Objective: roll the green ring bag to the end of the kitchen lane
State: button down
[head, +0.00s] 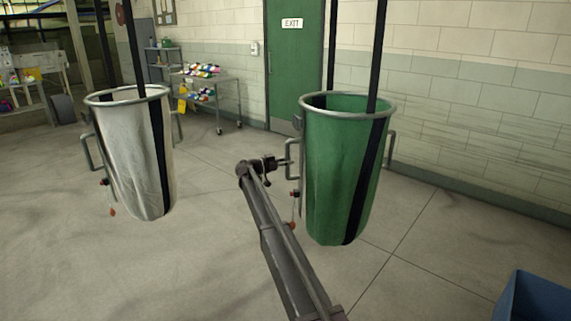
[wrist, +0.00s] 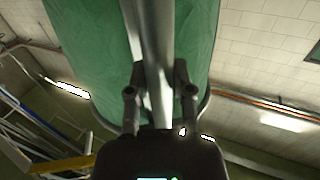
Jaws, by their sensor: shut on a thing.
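The green ring bag (head: 340,175) hangs from black straps at the right of the head view, with a grey metal ring at its top and handles on its sides. My gripper (head: 285,161) reaches in from the lower middle and is at the bag's left handle (head: 293,151). In the wrist view my gripper (wrist: 160,90) is shut on a grey bar, the handle (wrist: 153,50), with the green cloth (wrist: 95,40) behind it. A red-tipped cord (head: 292,224) hangs at the bag's left side.
A white ring bag (head: 135,160) hangs at the left. A cart (head: 205,85) with colourful items stands by the back wall, near a green exit door (head: 292,70). A blue bin (head: 535,300) is at the lower right. The floor between the bags is clear.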

jog(key=shift+w+a, duration=0.1)
jog(key=shift+w, duration=0.3)
jog(key=shift+w+r, duration=0.25)
jog(key=shift+w, duration=0.15)
jog(key=c, duration=0.9)
grip_release()
jog(key=shift+w, duration=0.1)
jog(key=o, duration=0.4)
jog(key=shift+a+f, duration=0.1)
jog(key=shift+f, duration=0.1)
jog(key=shift+s+f, duration=0.1)
jog(key=shift+s, duration=0.15)
jog(key=v, duration=1.1)
jog(key=shift+s+a, duration=0.1)
jog(key=shift+a, duration=0.3)
